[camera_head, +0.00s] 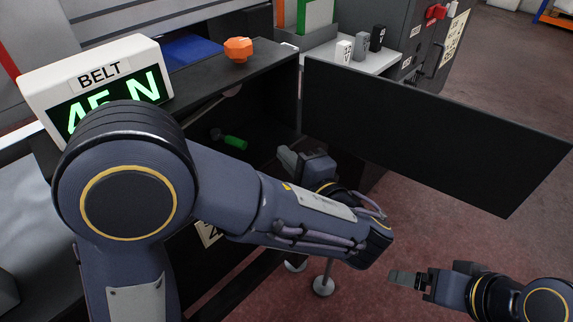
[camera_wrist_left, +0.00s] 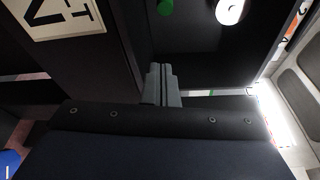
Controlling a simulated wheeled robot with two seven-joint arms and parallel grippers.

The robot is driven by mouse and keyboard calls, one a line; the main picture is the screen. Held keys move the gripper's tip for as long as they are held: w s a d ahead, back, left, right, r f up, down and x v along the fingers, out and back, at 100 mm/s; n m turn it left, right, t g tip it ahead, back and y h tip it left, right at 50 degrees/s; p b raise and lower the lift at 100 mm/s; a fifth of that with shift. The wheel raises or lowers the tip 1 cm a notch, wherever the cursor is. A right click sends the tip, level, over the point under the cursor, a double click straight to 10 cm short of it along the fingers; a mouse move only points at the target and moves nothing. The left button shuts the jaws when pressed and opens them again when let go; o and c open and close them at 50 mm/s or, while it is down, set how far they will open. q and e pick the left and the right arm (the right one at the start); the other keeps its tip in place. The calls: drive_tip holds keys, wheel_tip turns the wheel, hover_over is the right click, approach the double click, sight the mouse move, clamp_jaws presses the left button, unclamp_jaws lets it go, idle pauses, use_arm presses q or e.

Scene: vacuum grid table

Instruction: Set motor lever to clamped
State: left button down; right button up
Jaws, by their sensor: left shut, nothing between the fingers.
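A green-ended lever (camera_head: 235,141) shows inside the dark open cabinet below the bench in the head view. A green round end, likely the same lever, shows at the top edge of the left wrist view (camera_wrist_left: 166,6). My left gripper (camera_head: 286,158) is at the cabinet opening, to the right of the green end and apart from it. In the left wrist view its grey fingers (camera_wrist_left: 162,80) are together and empty. My right gripper (camera_head: 406,279) is low at the right over the floor, away from the cabinet; its finger gap cannot be made out.
A dark door panel (camera_head: 430,130) stands open at the right of the cabinet. A belt display (camera_head: 100,85), partly hidden by my left arm, and an orange knob (camera_head: 238,49) are on top. A white round part (camera_wrist_left: 230,10) shows in the left wrist view. Floor lies open at right.

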sight(272, 152)
use_arm(q)
drive_tip(key=x, duration=0.6)
drive_tip(key=shift+a+b, duration=0.1)
drive_tip(key=shift+b, duration=0.2)
drive_tip(key=shift+s+a+r, duration=0.15)
drive_tip(key=shift+s+a, duration=0.3)
drive_tip(key=shift+a, duration=0.05)
drive_tip(key=shift+s+a+r, duration=0.15)
drive_tip(key=shift+s+a, duration=0.3)
drive_tip(key=shift+a, duration=0.05)
drive_tip(key=shift+s+a, duration=0.3)
drive_tip(key=shift+s, duration=0.15)
drive_tip(key=shift+s+a+f+m+t+h+b, duration=0.2)
drive_tip(key=shift+s+m+t+h+b, duration=0.35)
drive_tip(key=shift+b, duration=0.65)
drive_tip(key=shift+s+a+b, duration=0.2)
drive_tip(key=shift+s+b, duration=0.15)
drive_tip(key=shift+s, duration=0.1)
drive_tip(key=shift+s+a+r, duration=0.1)
drive_tip(key=shift+s+r, duration=0.05)
drive_tip(key=shift+r, duration=0.1)
